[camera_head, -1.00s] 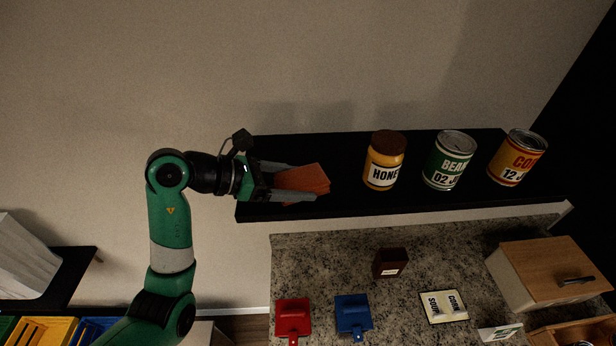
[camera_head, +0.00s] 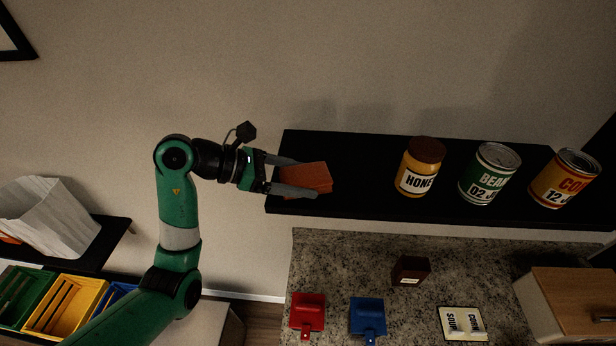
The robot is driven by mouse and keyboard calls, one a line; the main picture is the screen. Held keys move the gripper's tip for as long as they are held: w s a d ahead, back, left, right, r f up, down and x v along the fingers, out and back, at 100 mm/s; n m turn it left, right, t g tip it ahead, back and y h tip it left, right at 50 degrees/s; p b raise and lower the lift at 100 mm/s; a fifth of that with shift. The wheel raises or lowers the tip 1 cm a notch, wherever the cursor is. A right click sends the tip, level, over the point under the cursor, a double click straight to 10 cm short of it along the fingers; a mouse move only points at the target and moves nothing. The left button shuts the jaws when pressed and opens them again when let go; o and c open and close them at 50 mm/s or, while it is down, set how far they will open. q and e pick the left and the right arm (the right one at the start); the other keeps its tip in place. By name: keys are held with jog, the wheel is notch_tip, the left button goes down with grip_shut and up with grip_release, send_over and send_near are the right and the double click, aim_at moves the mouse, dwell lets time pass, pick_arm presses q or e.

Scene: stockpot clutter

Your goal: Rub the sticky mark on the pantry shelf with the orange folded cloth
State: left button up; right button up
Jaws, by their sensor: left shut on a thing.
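The orange folded cloth (camera_head: 310,176) is between the two grey fingers of my left gripper (camera_head: 306,178), which is shut on it. The cloth is over the left end of the black pantry shelf (camera_head: 365,170). I cannot tell whether it touches the shelf surface. I cannot make out a sticky mark on the shelf; the cloth and fingers hide part of the left end. My right gripper is not in view.
A honey jar (camera_head: 421,166), a green bean can (camera_head: 489,174) and a corn can (camera_head: 564,178) stand on the shelf to the right. Bare shelf lies between cloth and jar. Below is a speckled counter (camera_head: 345,270) with a red scoop (camera_head: 307,311) and a blue scoop (camera_head: 368,316).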

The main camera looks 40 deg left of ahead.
pick_arm(q)
jog(key=shift+s+a+f, duration=0.15)
jog(key=shift+s+a, duration=0.55)
jog(key=shift+a, duration=0.15)
